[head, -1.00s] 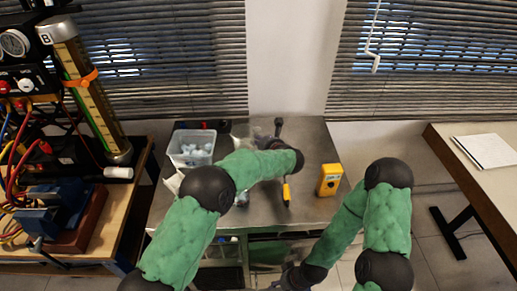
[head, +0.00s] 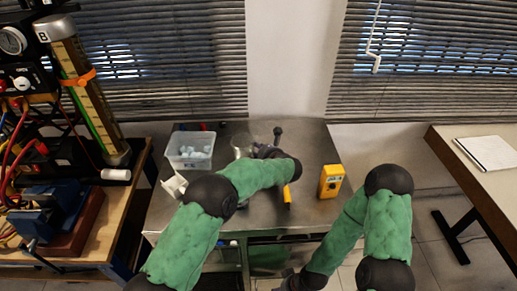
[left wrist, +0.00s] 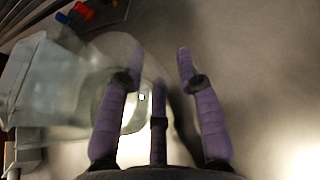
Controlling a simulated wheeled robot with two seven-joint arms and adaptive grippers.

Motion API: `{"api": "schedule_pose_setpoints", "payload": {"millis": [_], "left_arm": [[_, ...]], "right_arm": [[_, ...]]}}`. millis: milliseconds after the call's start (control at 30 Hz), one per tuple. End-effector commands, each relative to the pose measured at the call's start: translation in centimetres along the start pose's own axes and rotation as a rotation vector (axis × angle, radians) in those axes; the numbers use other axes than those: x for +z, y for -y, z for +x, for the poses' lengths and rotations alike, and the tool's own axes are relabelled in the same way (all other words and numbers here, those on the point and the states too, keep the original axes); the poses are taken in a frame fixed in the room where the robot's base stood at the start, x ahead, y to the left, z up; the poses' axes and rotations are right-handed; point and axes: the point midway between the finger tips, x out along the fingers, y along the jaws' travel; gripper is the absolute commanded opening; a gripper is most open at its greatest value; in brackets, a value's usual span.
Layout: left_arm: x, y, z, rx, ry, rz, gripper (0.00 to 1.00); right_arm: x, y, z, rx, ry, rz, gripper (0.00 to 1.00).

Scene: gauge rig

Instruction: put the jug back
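The clear jug (head: 241,143) stands towards the back of the metal table, partly hidden by my left arm. My left gripper (head: 262,151) is beside the jug in the head view. In the left wrist view its purple fingers (left wrist: 158,62) are apart with nothing clearly held between them. My right gripper (head: 290,283) is low at the bottom edge of the head view, and its fingers cannot be made out.
A clear bin (head: 190,161) of pale blue pieces stands left of the jug. A yellow meter (head: 331,181) is at the right side of the table, and a yellow-handled tool (head: 287,197) lies near my left arm. A gauge rig (head: 85,90) stands on the wooden bench at left.

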Motion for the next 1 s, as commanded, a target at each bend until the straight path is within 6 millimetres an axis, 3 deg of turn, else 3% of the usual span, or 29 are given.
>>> {"api": "schedule_pose_setpoints", "payload": {"millis": [367,800,1000], "left_arm": [[0.5,0.0,-0.2,0.0,0.0,-0.001,0.38],[0.6,0.1,-8.3,-0.003,0.0,0.001,0.38],[0.5,0.1,-11.1,-0.002,0.0,0.001,0.38]], "right_arm": [[0.0,0.1,-0.4,0.0,0.0,0.0,0.54],[0.1,0.9,-2.5,0.0,0.0,0.0,0.54],[0.1,1.1,-3.1,0.0,0.0,0.0,0.54]]}}
